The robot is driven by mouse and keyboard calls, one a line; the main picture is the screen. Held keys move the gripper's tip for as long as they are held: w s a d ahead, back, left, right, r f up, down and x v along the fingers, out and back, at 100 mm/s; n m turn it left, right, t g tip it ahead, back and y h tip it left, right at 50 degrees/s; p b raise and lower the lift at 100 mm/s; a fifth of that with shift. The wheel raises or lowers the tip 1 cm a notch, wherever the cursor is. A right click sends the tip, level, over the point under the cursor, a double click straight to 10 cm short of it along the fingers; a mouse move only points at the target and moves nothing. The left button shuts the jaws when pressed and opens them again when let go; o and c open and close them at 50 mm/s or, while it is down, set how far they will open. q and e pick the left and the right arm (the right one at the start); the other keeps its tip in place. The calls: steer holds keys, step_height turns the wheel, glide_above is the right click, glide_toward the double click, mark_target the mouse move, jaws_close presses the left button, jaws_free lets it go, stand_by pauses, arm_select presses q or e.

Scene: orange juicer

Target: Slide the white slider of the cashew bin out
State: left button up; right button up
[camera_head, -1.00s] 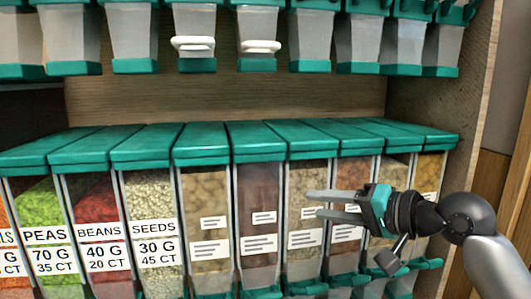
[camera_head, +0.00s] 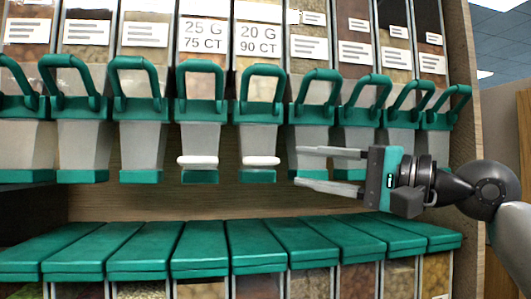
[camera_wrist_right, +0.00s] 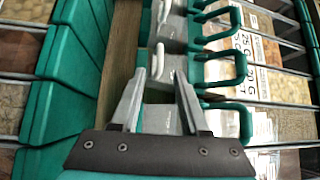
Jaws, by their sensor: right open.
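Two upper bins have white sliders at their spouts. One slider (camera_head: 197,160) is under the 25 G, 75 CT bin (camera_head: 203,78); the other slider (camera_head: 262,161) is under the 20 G, 90 CT bin (camera_head: 258,80). Their names are cut off at the top, so I cannot tell which is cashew. My right gripper (camera_head: 298,167) is open and empty, just right of the 20 G bin's slider, at about its height. In the right wrist view this slider (camera_wrist_right: 158,61) shows between and beyond the open fingers (camera_wrist_right: 159,76), apart from them. My left gripper is out of view.
Grey spouts with green loop handles (camera_head: 313,95) line the upper row on both sides. Green lids of the lower bins (camera_head: 200,248) lie below. A wooden back panel (camera_head: 225,205) shows in the gap, and a wooden side wall (camera_head: 463,110) stands at right.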

mark_target(269, 160)
steer(key=p+x, duration=0.2)
steer(key=x, duration=0.6)
steer(key=shift+w+a, duration=0.2)
steer(key=shift+a, duration=0.05)
jaws_close()
steer(key=shift+r, duration=0.15)
stand_by(0.9)
